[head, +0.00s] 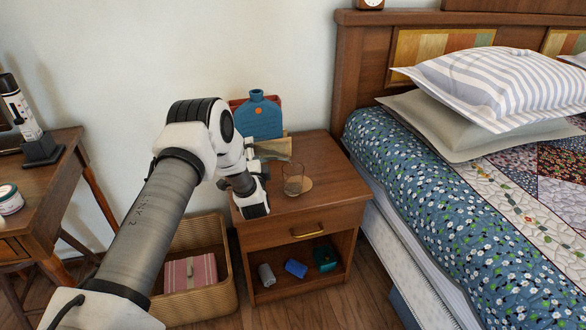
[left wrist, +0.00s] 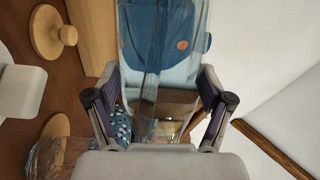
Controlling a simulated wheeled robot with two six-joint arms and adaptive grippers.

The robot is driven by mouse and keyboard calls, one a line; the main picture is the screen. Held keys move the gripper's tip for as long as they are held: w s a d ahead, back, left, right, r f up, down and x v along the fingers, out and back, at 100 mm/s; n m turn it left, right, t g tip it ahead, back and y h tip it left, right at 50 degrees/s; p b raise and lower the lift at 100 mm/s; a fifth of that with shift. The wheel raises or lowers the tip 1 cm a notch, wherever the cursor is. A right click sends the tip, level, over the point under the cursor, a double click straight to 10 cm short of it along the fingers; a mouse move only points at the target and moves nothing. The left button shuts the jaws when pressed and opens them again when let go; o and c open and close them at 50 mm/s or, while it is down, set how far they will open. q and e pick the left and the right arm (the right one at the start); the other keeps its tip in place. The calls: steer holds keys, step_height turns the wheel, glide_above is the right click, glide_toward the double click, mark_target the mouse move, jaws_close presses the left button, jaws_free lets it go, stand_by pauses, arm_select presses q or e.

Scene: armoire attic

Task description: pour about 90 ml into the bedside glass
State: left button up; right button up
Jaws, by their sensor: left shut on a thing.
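The bedside glass (head: 293,181) is clear and stands upright on a round wooden coaster (head: 306,184) on the nightstand top. Both also show in the left wrist view, the glass (left wrist: 42,160) partly cut off at the lower left edge. My left gripper (left wrist: 158,103) is shut on a clear, see-through vessel (left wrist: 153,55). In the head view the vessel (head: 274,148) is faint and partly hidden by my arm, behind and left of the glass. I cannot tell its tilt or how much liquid it or the glass holds. My right gripper is not in view.
A blue bottle-shaped thing (head: 259,117) with an orange dot stands at the nightstand's back. A wooden knobbed piece (left wrist: 52,32) lies near the vessel. The nightstand's (head: 338,182) right side is clear. The bed (head: 420,180) is at right, a basket (head: 231,290) below left.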

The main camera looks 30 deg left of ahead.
arm_select(q)
steer(key=shift+a+r+m+p, duration=0.2)
steer(key=shift+r+m+p, duration=0.1)
steer(key=shift+r+p, duration=0.15)
stand_by(1.5)
steer(key=shift+f+b, duration=0.3)
steer(key=n+b, duration=0.1)
steer(key=f+n+b, duration=0.1)
steer(key=b, duration=0.1)
steer(key=shift+s+a+f+n+g, duration=0.2)
steer(key=shift+a+f+n+g, duration=0.1)
steer(key=shift+a+g, duration=0.1)
steer(key=shift+a+r, duration=0.1)
steer(key=shift+r, duration=0.1)
steer(key=shift+d+f+n+g+h, duration=0.2)
steer(key=shift+f+n+g+h, duration=0.15)
steer(key=shift+f+n, duration=0.5)
steer(key=shift+r, duration=0.2)
